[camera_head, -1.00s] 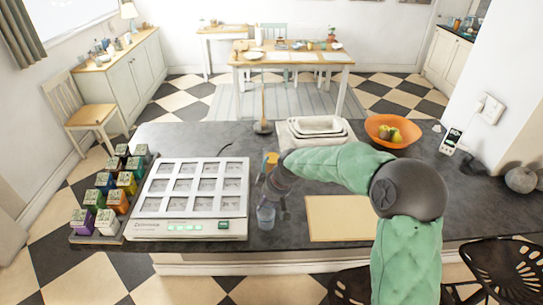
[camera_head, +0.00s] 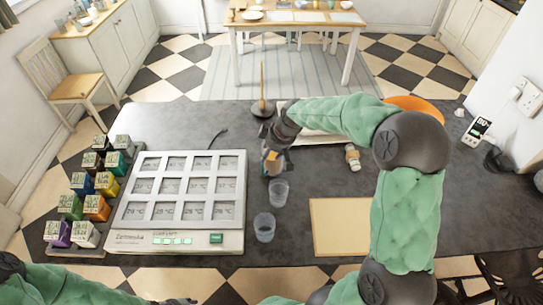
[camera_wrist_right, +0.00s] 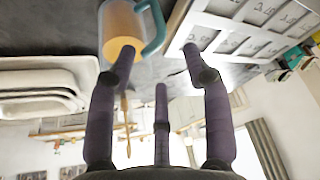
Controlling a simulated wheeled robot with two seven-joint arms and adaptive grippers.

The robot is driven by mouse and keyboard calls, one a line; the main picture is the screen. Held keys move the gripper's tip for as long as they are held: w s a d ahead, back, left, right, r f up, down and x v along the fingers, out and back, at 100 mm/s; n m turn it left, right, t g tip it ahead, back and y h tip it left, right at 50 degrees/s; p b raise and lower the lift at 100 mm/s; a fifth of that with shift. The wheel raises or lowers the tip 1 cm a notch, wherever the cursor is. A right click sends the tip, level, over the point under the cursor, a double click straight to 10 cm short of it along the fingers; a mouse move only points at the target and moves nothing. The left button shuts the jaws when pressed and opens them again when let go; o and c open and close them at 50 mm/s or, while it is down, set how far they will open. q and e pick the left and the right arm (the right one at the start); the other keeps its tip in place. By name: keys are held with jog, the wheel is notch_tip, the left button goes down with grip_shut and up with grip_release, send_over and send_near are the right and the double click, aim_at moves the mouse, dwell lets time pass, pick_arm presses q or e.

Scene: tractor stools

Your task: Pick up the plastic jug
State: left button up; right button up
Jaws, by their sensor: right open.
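The plastic jug (camera_wrist_right: 125,28) is clear with a teal handle and orange contents. It shows at the top of the right wrist view, just past the tip of the left-hand finger; I cannot tell whether they touch. In the head view only an orange part of the jug (camera_head: 272,157) shows beside my right gripper (camera_head: 274,150), which hides the rest. My right gripper also shows in the wrist view (camera_wrist_right: 160,62), open, with nothing between its purple fingers. My left arm lies along the bottom left of the head view; its gripper end (camera_head: 178,301) is dark and mostly cut off.
Two clear cups (camera_head: 278,190) (camera_head: 264,227) stand in front of the jug. A white panel device (camera_head: 120,215) is to their left, with several colored boxes beyond. A tan board (camera_head: 340,226), corked jar (camera_head: 352,157), white trays (camera_head: 318,138) and orange bowl (camera_head: 418,106) are rightward.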

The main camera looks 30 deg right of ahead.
aim_at(263, 165)
jog(key=b+x, duration=0.1)
jog(key=x, duration=0.8)
jog(key=shift+f, duration=0.3)
jog(key=shift+s, duration=0.1)
grip_shut()
